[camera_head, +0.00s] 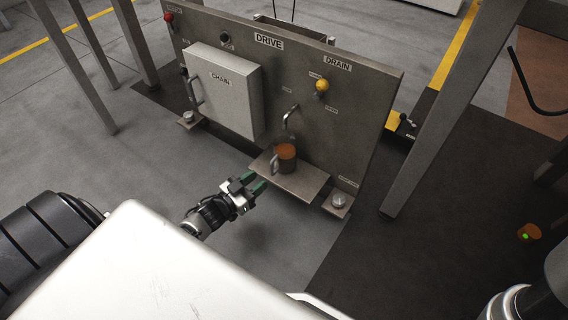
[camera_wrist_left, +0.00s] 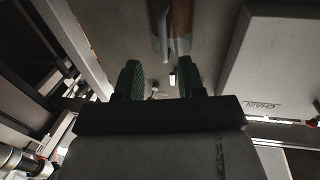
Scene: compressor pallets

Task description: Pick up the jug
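The jug (camera_head: 287,158) is dark, with orange-brown contents at its top and a pale handle on its left side. It stands upright on a small metal shelf (camera_head: 305,184) below the drain spout. My left gripper (camera_head: 254,182) is open and empty, its two green fingers pointing toward the jug from the left front, apart from it. In the left wrist view the fingers (camera_wrist_left: 158,77) are spread, and part of the jug (camera_wrist_left: 180,18) with its handle shows beyond them at the top edge. My right gripper is not in view.
Behind the jug stands a metal panel (camera_head: 358,108) with a drain spout (camera_head: 291,115), a yellow knob (camera_head: 322,86) and a white chain box (camera_head: 225,88). A small ledge with a round cap (camera_head: 338,200) is right of the shelf. A metal post (camera_head: 440,120) stands further right.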

